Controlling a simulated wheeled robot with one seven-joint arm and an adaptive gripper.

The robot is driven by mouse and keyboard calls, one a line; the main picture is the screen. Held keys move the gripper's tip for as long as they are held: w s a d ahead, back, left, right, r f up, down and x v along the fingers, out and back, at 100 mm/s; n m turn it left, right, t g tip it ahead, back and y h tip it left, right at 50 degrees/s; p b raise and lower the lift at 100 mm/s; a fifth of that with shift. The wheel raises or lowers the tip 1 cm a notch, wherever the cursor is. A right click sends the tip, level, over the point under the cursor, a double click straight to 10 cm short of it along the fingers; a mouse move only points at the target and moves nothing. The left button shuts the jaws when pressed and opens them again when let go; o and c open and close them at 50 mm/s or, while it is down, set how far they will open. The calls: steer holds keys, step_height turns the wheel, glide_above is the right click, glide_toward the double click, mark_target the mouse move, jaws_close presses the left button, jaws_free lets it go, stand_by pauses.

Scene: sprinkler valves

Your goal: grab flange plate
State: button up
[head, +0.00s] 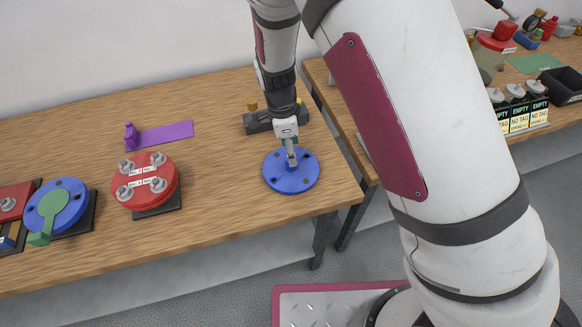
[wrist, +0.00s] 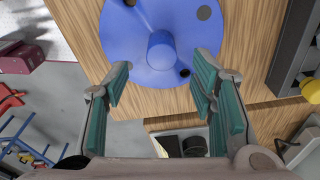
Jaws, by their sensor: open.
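The flange plate is likely the blue round disc (head: 282,180) near the table's right front corner in the head view. It has a raised central stub and several dark holes. In the wrist view the blue disc (wrist: 125,45) fills the upper middle, with the blue stub (wrist: 161,50) standing up from it. My gripper (head: 291,158) is over the disc in the head view. In the wrist view my gripper (wrist: 162,80) is open, its green-padded fingers spread on either side below the stub. Nothing is between the fingers. I cannot tell whether the fingertips touch the disc.
A red flange (head: 147,186) with bolts and labels sits on a dark base to the left. A blue disc with a green handle (head: 50,207) stands farther left. A purple tool and strip (head: 165,134) lie behind. A dark block (head: 262,122) stands just behind my gripper.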

steer(key=shift+w+f+p, duration=0.1)
steer(key=shift+f+p, duration=0.35)
steer(key=shift+f, duration=2.15)
jaws_close()
steer(key=shift+w, duration=0.1)
